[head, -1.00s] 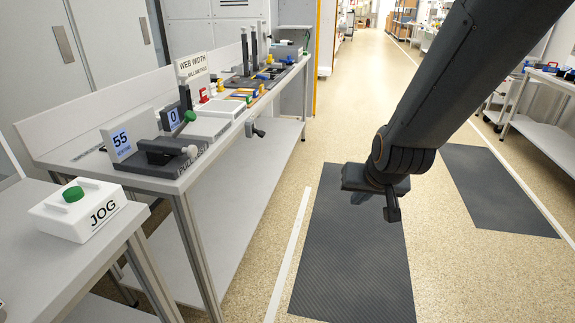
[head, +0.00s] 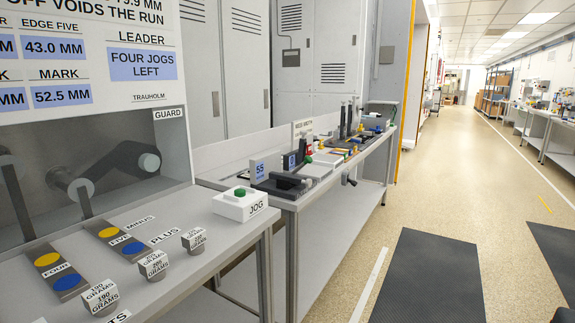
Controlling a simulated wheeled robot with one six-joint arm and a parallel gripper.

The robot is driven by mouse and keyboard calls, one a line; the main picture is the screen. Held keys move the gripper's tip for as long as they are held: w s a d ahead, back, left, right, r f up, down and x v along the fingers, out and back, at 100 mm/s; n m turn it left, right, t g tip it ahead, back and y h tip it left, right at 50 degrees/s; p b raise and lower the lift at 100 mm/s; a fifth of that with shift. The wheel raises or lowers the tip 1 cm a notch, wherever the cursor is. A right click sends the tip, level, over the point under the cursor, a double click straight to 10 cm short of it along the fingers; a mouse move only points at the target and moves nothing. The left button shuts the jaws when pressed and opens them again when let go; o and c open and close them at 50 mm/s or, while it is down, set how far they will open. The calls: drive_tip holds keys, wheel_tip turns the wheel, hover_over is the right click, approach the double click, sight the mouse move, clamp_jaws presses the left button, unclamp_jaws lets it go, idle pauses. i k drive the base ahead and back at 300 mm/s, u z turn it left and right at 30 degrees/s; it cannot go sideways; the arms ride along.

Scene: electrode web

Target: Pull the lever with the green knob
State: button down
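The lever's green knob (head: 308,159) shows small on the far bench, just right of a blue-and-white "0" sign (head: 290,162). Its lever arm is too small to make out clearly. A white JOG box (head: 247,208) on the near bench carries a green button (head: 239,192), which is a separate thing. My gripper is out of view.
The far bench (head: 330,180) also holds a "55" sign (head: 259,169), a dark block device (head: 283,185) and several small fixtures. The near bench (head: 205,235) has yellow and blue buttons and labelled weights. Open floor with dark mats (head: 430,275) lies to the right.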

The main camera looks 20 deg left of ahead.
sight(308, 159)
drive_tip(key=z, duration=0.25)
drive_tip(key=k, duration=0.25)
drive_tip(key=u, duration=1.1)
drive_tip(key=i, duration=1.55)
drive_tip(key=z, duration=0.5)
